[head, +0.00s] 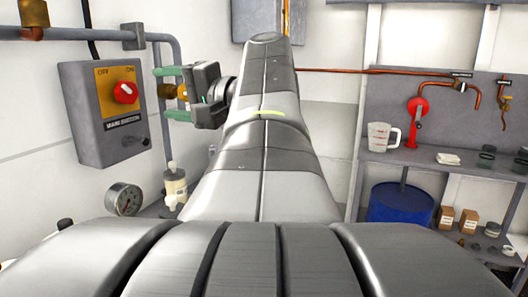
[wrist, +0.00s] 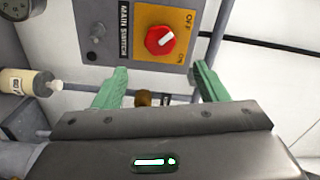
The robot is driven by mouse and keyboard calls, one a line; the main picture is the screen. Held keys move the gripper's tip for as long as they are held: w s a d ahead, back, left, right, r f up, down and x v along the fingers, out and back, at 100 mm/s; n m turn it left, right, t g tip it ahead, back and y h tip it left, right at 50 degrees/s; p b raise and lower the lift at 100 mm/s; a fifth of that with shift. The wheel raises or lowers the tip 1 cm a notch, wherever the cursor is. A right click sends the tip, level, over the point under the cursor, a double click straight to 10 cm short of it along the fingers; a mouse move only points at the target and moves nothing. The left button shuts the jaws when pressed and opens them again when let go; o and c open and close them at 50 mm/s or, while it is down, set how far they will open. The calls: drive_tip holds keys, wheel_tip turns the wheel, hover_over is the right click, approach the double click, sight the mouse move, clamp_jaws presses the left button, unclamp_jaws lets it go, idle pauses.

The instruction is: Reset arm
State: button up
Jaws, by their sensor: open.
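My gripper (head: 166,93) is open, with its two green fingers apart and nothing held between them. It is right of the main switch box (head: 108,140) in the head view, apart from it. My gripper also shows in the wrist view (wrist: 157,86), with the box's red knob (wrist: 160,40) beyond the fingertips. The red knob shows on the yellow OFF/ON plate (head: 104,98) in the head view too. My arm stretches forward through the middle of the head view.
Grey pipes (head: 90,34) run along the left wall. A round gauge (head: 124,199) and a cream bottle (head: 175,186) sit below the box. A blue drum (head: 400,204) stands lower.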

sight(133, 94)
drive_tip(key=x, duration=1.1)
drive_tip(key=shift+w+r+m+p, duration=0.1)
drive_tip(key=shift+r+m+p, duration=0.2)
drive_tip(key=shift+p, duration=0.3)
drive_tip(key=shift+d+m+p, duration=0.1)
drive_tip(key=shift+m+p, duration=0.7)
drive_tip(key=shift+p, duration=0.1)
drive_tip(key=m+p, duration=0.4)
drive_tip(key=p, duration=0.1)
drive_tip(key=shift+f, duration=0.15)
drive_tip(key=m+p, duration=0.4)
drive_tip(key=p, duration=0.1)
drive_tip(key=shift+f, duration=0.1)
drive_tip(key=shift+f+m+p, duration=0.15)
drive_tip(key=shift+m+p, duration=0.65)
drive_tip(key=shift+p, duration=0.05)
drive_tip(key=shift+f, duration=0.1)
